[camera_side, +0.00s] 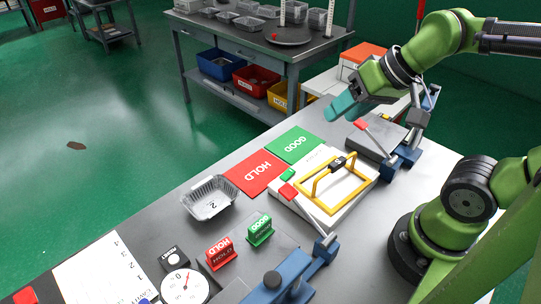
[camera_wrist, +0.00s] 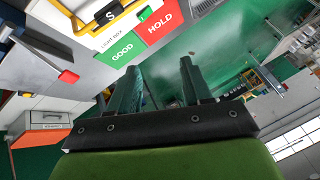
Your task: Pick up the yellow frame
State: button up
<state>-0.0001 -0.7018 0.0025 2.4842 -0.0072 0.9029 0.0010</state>
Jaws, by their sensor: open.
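The yellow frame (camera_side: 309,191) lies on a white block on the grey bench in the side view. It has a raised handle with a black tag marked S. A small part of the yellow frame (camera_wrist: 88,22) shows at the top of the wrist view, with the S tag. My gripper (camera_side: 342,106) is above and beyond the frame in the side view, clear of it. In the wrist view my gripper (camera_wrist: 159,75) has its two teal fingers apart with nothing between them.
Green GOOD (camera_side: 291,142) and red HOLD (camera_side: 252,178) panels lie beside the block. Blue clamps with red-tipped levers (camera_side: 362,125) flank the block. HOLD (camera_side: 220,251) and GOOD (camera_side: 259,231) stands and a dial (camera_side: 184,287) are in front.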

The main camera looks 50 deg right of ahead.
aim_at(338, 161)
jog(key=f+m+g, duration=0.2)
jog(key=f+m, duration=0.1)
jog(key=m, duration=0.2)
jog(key=d+f+m+g+h, duration=0.1)
jog(key=f+m+g, duration=0.1)
jog(key=f+m, duration=0.2)
jog(key=d+f+m+g+h, duration=0.1)
jog(key=f+m+g, duration=0.1)
jog(key=m, duration=0.4)
jog(key=shift+w+f+g, duration=0.35)
jog(key=shift+f+g, duration=0.05)
jog(key=shift+f, duration=0.25)
notch_tip(338, 161, down, 5)
jog(key=shift+w+d+f, duration=0.1)
jog(key=shift+d, duration=0.05)
grip_shut()
